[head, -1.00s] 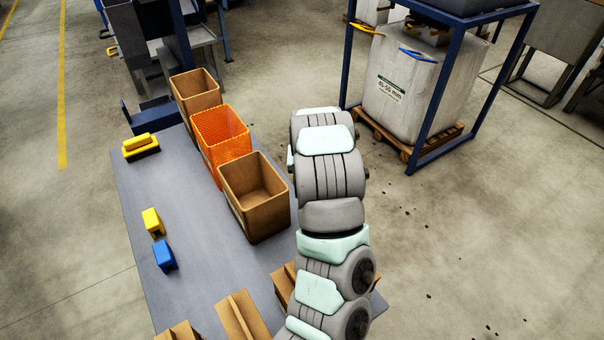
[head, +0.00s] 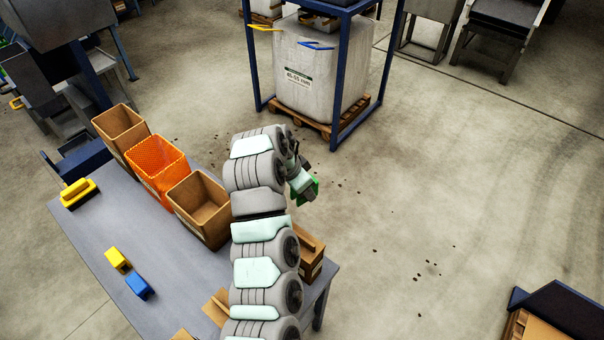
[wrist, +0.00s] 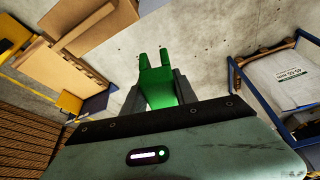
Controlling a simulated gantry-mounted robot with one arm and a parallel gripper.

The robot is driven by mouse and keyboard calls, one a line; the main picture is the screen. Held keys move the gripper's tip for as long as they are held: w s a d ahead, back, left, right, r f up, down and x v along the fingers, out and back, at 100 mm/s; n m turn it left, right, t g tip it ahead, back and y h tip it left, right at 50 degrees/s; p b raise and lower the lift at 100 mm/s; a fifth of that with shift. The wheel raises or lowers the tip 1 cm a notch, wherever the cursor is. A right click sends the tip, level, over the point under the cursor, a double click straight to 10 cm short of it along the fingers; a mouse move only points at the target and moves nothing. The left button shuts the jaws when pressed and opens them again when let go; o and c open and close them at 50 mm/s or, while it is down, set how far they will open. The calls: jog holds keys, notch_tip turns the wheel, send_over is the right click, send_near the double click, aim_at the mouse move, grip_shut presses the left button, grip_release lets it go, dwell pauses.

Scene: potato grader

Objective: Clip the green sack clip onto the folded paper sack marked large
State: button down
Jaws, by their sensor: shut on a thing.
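My gripper (head: 303,190) is shut on the green sack clip (head: 311,192) and holds it in the air past the table's right edge, over the floor. In the wrist view the green clip (wrist: 158,85) sits between the fingers, its two prongs pointing away from me. Folded brown paper sacks stand along the near end of the table: one (head: 312,262) partly behind my arm, another (head: 216,306) and a third (head: 182,335) cut by the frame's edge. No size marking is readable on them. A brown sack-like shape (wrist: 98,42) shows at upper left in the wrist view, apart from the clip.
A yellow clip (head: 117,259) and a blue clip (head: 138,286) lie on the grey table (head: 85,235). A framed white bulk bag (head: 318,70) stands beyond open floor.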

aim_at(299, 235)
jog(key=m+p, duration=0.1)
jog(key=s+r+m+g+p, duration=0.1)
jog(key=p, duration=0.1)
jog(key=r+m+p, duration=0.1)
jog(key=shift+s+a+m+g+h, duration=0.1)
jog(key=shift+s+m+g+h, duration=0.2)
jog(key=shift+m, duration=0.1)
jog(key=s+r+m+g+p, duration=0.1)
jog(key=s+m+p, duration=0.2)
jog(key=p, duration=0.2)
jog(key=s+a+r+m+g+p, duration=0.1)
jog(key=s+m+p, duration=0.2)
jog(key=p, duration=0.3)
jog(key=s+r+m+g+p, duration=0.1)
jog(key=s+m+g+p, duration=0.1)
jog(key=m+p, duration=0.3)
jog(key=shift+s+a+r+p, duration=0.15)
jog(key=shift+s+a+p, duration=0.15)
jog(key=shift+s, duration=0.4)
jog(key=shift+f+b, duration=3.5)
jog(key=shift+f, duration=0.85)
jog(key=c, duration=0.9)
grip_release()
jog(key=shift+r, duration=0.1)
